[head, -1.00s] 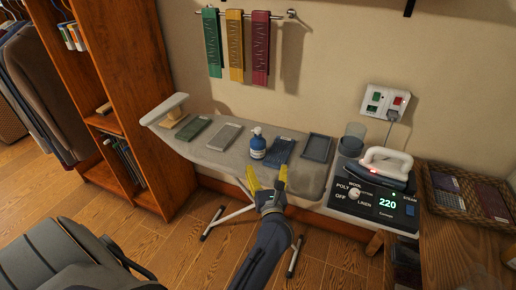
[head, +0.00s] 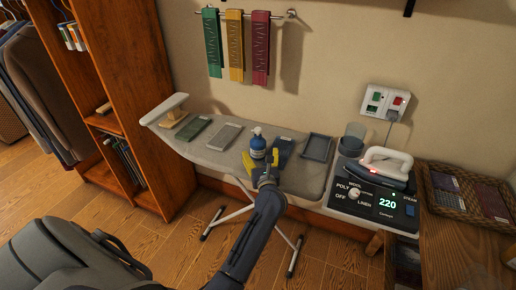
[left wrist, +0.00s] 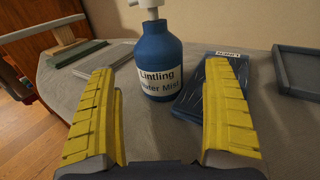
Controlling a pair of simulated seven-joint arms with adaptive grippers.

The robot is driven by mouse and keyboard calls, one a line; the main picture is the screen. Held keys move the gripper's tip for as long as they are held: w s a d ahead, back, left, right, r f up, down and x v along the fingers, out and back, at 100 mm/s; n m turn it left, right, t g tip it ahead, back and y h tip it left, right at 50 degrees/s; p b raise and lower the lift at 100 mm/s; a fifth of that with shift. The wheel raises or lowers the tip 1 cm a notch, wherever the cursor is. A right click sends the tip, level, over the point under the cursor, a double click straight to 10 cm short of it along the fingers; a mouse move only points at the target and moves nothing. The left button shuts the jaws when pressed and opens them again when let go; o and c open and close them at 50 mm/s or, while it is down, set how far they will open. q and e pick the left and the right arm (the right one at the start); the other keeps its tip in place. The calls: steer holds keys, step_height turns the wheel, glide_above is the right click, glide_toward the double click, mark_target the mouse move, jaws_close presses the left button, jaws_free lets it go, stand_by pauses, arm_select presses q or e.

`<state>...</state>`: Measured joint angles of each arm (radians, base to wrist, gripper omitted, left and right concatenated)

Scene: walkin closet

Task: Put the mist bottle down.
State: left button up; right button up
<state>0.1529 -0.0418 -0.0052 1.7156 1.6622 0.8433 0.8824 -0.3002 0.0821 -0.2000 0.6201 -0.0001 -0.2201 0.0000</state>
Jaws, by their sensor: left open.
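The mist bottle (head: 258,146) is blue with a white spray top and a white label. It stands upright on the grey ironing board (head: 222,160). My left gripper (head: 263,160), with yellow finger pads, is open just in front of it. In the left wrist view, the bottle (left wrist: 161,62) stands beyond and between the two yellow fingers (left wrist: 162,110), apart from both. A dark blue folded cloth (left wrist: 212,88) lies on the board right beside the bottle, behind the right-hand finger. My right gripper is not seen in either view.
Two flat pieces, green (head: 193,129) and grey (head: 224,136), lie left of the bottle. A dark grey tray (head: 317,147) lies to its right. A white iron (head: 387,162) rests on its station at the board's right. Three coloured towels (head: 236,44) hang above.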

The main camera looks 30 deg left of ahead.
mark_target(258, 145)
arm_select(q)
steer(key=shift+x, duration=2.9)
steer(key=shift+r, duration=0.1)
steer(key=shift+c, duration=0.2)
steer(key=c, duration=1.6)
